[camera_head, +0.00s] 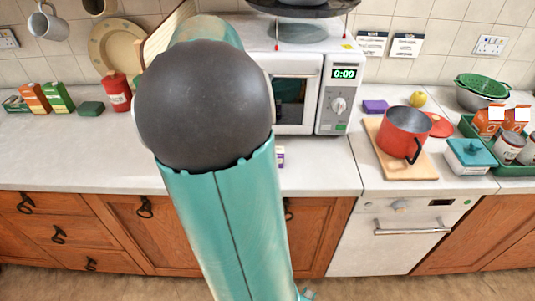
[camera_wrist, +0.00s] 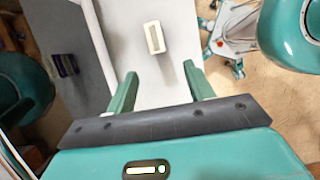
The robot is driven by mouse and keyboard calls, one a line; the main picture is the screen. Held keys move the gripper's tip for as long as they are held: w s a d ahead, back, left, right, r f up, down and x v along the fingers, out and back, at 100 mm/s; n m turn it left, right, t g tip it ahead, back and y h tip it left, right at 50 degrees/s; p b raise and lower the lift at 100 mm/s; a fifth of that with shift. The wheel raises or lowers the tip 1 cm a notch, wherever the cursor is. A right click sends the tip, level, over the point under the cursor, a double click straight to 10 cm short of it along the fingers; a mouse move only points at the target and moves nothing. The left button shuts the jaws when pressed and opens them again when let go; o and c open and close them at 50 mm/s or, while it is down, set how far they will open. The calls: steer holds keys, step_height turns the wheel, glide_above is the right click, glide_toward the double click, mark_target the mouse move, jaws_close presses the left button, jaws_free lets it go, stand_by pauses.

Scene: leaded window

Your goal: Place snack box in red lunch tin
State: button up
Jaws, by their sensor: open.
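The red lunch tin is most likely the round, open red vessel (camera_head: 404,130) with a dark handle on a wooden board at the right in the head view; its inside looks dark and empty. A small white and purple box (camera_head: 280,157) stands on the counter just right of my arm, partly hidden by it. A small pale box (camera_wrist: 154,37) stands on a light surface in the wrist view; it may be the same snack box, but I cannot tell. My gripper (camera_wrist: 160,88) is open and empty, with the pale box beyond its fingertips. My arm hides my gripper in the head view.
A microwave (camera_head: 297,92) stands behind my arm. A red lid (camera_head: 438,125), a purple block (camera_head: 375,106) and a teal-lidded box (camera_head: 470,157) surround the red vessel. A green tray (camera_head: 513,169) holds cartons and cans. The left counter front (camera_head: 50,150) is clear.

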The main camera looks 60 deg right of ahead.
steer(key=shift+g, duration=0.3)
steer(key=x, duration=0.5)
steer(key=d+x, duration=0.1)
steer(key=x, duration=0.2)
steer(key=shift+s+d+f, duration=0.1)
steer(key=shift+s, duration=0.2)
steer(key=shift+s+f, duration=0.3)
steer(key=shift+f, duration=0.2)
steer(key=x, duration=0.4)
steer(key=shift+d+f, duration=0.25)
steer(key=shift+f, duration=0.05)
steer(key=c, duration=1.1)
steer(key=shift+r, duration=0.15)
steer(key=shift+c, duration=0.2)
